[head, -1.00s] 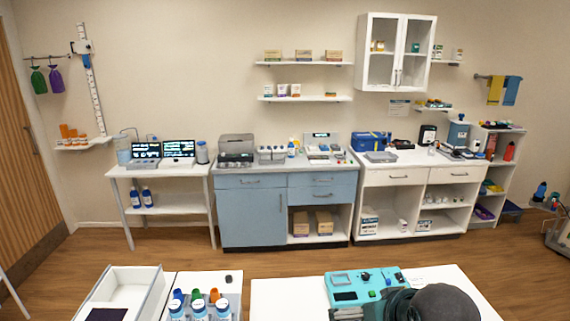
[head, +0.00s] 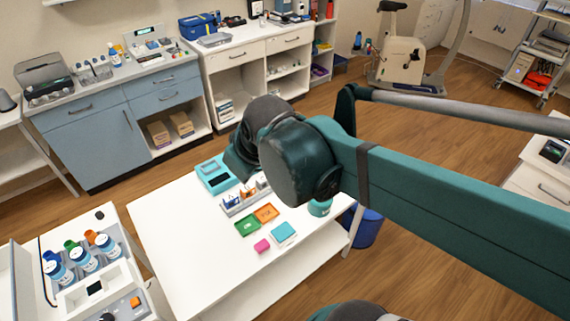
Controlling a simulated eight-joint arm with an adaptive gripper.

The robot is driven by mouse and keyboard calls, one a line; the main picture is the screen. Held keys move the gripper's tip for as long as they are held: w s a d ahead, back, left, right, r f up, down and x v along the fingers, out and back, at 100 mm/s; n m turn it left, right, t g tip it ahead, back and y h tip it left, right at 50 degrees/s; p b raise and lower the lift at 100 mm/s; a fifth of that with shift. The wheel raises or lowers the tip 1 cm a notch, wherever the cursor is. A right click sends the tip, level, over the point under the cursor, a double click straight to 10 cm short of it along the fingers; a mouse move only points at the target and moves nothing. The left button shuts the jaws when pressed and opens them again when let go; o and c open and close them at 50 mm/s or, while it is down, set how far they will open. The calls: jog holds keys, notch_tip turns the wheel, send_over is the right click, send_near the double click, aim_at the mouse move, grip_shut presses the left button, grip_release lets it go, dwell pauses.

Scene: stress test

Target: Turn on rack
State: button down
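No thing is plainly marked as the rack. A white unit (head: 128,283) at the lower left holds several blue-labelled bottles (head: 84,258) in a row, with coloured caps behind them. A dark knob (head: 106,318) and an orange button (head: 135,301) are on its front part. A small grey rack (head: 232,209) with small coloured items stands on the white table, partly hidden by my arm. Whether either is on, I cannot tell. My teal arm reaches in from the right over the table; its gripper is not visible.
The white table (head: 185,262) also bears a teal device (head: 214,175), green (head: 247,226) and orange (head: 267,213) trays, a pink block (head: 262,246) and a teal-topped box (head: 284,233). A blue bin (head: 366,228) stands beside it. The table's front left is clear.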

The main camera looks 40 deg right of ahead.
jog(key=w+d+f+n+g+p, duration=0.15)
jog(key=w+d+f+n, duration=0.25)
jog(key=w+d+n, duration=0.6)
jog(key=w+d+f+n+g, duration=0.1)
jog(key=w+d+f+n, duration=0.1)
jog(key=d+f, duration=0.3)
jog(key=w+d+f+n+g+p, duration=0.1)
jog(key=d+f, duration=0.5)
jog(key=d, duration=0.7)
jog(key=w+n+g, duration=0.1)
jog(key=w+n, duration=0.1)
jog(key=w, duration=0.1)
jog(key=shift+d+f, duration=0.2)
jog(key=shift+w+f+b, duration=0.2)
jog(key=shift+w+f, duration=0.1)
jog(key=shift+f, duration=2)
jog(key=shift+w+f+b, duration=0.15)
jog(key=shift+w+f, duration=0.15)
jog(key=shift+f, duration=2)
jog(key=shift+w+f+b, duration=0.2)
jog(key=shift+w+f, duration=0.1)
jog(key=shift+f, duration=2)
jog(key=shift+f, duration=0.1)
